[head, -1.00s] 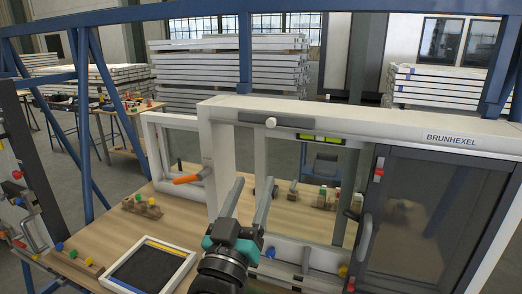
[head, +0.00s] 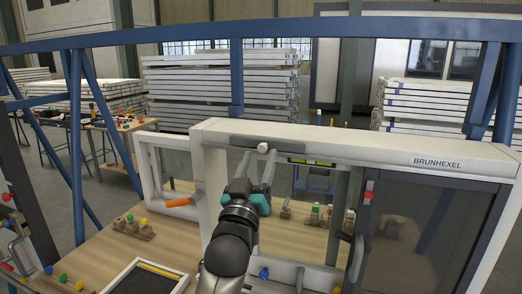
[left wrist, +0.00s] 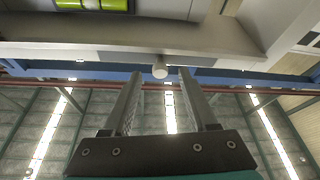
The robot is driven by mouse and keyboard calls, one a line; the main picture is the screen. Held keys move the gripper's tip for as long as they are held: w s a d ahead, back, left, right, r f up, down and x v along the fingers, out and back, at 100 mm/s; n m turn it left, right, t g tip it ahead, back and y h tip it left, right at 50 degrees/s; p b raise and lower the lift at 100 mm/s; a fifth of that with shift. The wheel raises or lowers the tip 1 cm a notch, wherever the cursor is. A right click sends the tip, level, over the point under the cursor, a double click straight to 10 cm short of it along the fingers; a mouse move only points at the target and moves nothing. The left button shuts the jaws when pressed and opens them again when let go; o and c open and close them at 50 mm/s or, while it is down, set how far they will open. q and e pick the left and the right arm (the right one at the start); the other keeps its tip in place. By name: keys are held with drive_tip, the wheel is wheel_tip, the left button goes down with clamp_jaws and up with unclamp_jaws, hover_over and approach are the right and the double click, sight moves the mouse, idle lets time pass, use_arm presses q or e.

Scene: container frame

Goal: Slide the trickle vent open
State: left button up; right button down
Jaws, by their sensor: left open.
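The trickle vent (head: 225,140) is a dark grey strip on the upper face of the white window frame. Its pale round knob (head: 263,147) stands out near the middle of the strip. My left gripper (head: 257,158) is open and empty, its two fingers pointing up at the knob from just below. In the left wrist view the knob (left wrist: 160,71) shows between the two fingertips, with a gap on each side; whether the tips reach as deep as the knob is hard to tell. My right gripper is not in view.
A dark glazed sash (head: 420,235) with a grey handle (head: 355,262) fills the frame's right side. A small white frame with an orange-handled tool (head: 183,201) is at left. A green-yellow level vial (head: 312,161) sits below the vent. Wooden bench lies below; blue rail runs behind.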

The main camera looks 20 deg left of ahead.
sight(264, 146)
use_arm(q)
drive_tip(key=shift+x, duration=1.3)
clamp_jaws()
idle(0.5)
